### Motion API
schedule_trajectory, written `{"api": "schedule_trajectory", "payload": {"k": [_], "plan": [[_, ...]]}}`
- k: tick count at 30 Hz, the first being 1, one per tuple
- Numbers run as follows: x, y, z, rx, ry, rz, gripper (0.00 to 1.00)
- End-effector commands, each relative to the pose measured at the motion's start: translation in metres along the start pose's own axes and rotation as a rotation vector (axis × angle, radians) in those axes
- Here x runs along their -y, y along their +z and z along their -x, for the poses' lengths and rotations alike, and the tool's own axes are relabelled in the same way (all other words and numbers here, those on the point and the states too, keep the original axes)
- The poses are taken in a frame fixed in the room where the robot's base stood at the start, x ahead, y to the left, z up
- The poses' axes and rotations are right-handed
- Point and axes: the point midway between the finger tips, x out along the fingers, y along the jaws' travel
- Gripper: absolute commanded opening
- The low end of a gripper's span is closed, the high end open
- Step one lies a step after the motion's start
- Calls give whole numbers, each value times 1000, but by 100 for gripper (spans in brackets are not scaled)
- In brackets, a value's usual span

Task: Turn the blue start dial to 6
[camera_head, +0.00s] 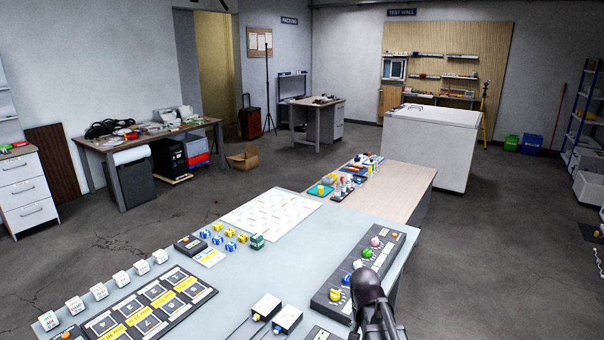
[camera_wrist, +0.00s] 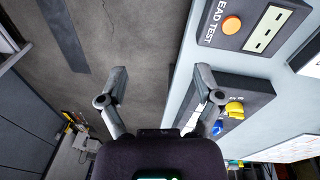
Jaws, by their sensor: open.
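The blue dial (camera_wrist: 217,128) shows in the wrist view on a dark panel (camera_wrist: 252,90), close to my right finger and beside a yellow knob (camera_wrist: 235,108). Its pointer and numbers cannot be read. My gripper (camera_wrist: 162,82) is open and empty, its fingers spread over the floor beside the table edge. The right finger overlaps the panel in the picture; I see no grip on the dial. In the head view the dark control panel (camera_head: 325,300) lies at the table's right edge, with my arm partly in front; the blue dial is not clear there.
The grey table (camera_head: 260,285) also holds a yellow-and-black numbered board (camera_head: 128,325), white cubes, small coloured blocks and two white boxes (camera_head: 288,319). Pink (camera_head: 375,241) and green (camera_head: 367,253) knobs stand farther along the panel. An orange button (camera_wrist: 231,25) sits on another panel.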

Motion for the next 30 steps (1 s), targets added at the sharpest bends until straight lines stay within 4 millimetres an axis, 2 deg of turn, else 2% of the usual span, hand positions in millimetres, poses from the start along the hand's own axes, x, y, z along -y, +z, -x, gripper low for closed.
{"api": "schedule_trajectory", "payload": {"k": [1, 6, 12, 30], "plan": [[-7, 15, -3, 10, -16, 59, 84], [-17, 43, -6, 31, -67, 256, 84], [-23, 60, -7, 38, -107, 396, 84], [-23, 63, -7, 38, -115, 428, 84]]}}
